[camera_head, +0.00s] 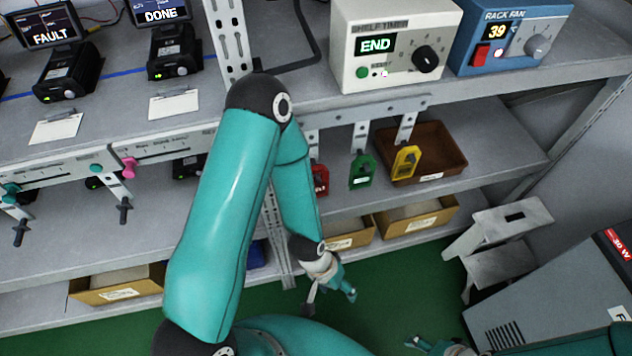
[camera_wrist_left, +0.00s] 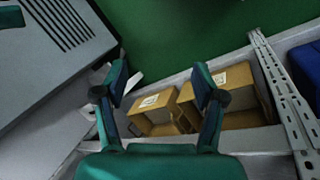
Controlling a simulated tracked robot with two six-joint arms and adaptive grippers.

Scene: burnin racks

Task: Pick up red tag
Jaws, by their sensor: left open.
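The red tag (camera_head: 320,181) hangs under the upper shelf in the head view, just right of my left arm, which hides part of it. A green tag (camera_head: 362,172) and a yellow tag (camera_head: 406,163) hang to its right from metal strips. My left gripper (camera_head: 332,294) is well below the red tag, over the green floor near the lower shelf's front. It is open and empty; its spread fingers also show in the left wrist view (camera_wrist_left: 160,86). No tag shows in that view. Part of my right gripper (camera_head: 415,343) shows at the bottom edge; its jaws are unclear.
A brown tray (camera_head: 450,148) sits behind the yellow tag. Cardboard bins (camera_head: 418,216) stand on the lowest shelf. A step stool (camera_head: 500,235) and a grey vented cabinet (camera_head: 535,300) stand right. A shelf timer (camera_head: 395,45) and rack fan box (camera_head: 510,37) stand above.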

